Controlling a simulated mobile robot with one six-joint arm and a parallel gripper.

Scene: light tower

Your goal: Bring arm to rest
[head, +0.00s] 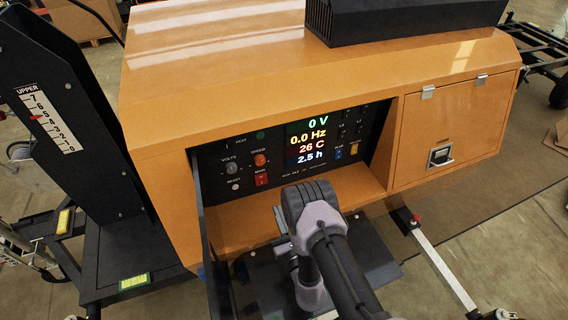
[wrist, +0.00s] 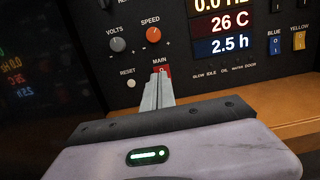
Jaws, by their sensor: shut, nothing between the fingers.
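My gripper (wrist: 158,88) is shut and empty in the wrist view, its narrow grey fingers pointing at the control panel. The fingertips overlap the lower part of the red MAIN switch (wrist: 163,70); I cannot tell whether they touch it. In the head view my gripper (head: 279,216) is partly hidden by my wrist, in front of the panel opening. The control panel (head: 236,200) is recessed in the orange cabinet. Its display (head: 306,140) is lit and reads 0 V, 0.0 Hz, 26 C and 2.5 h.
The orange cabinet (head: 200,70) surrounds the panel, with a ledge below it. An orange SPEED knob (wrist: 153,34) and grey VOLTS knob (wrist: 117,44) sit above the fingers. A dark mast with an UPPER scale (head: 45,118) stands at left. A latched door (head: 455,130) is at right.

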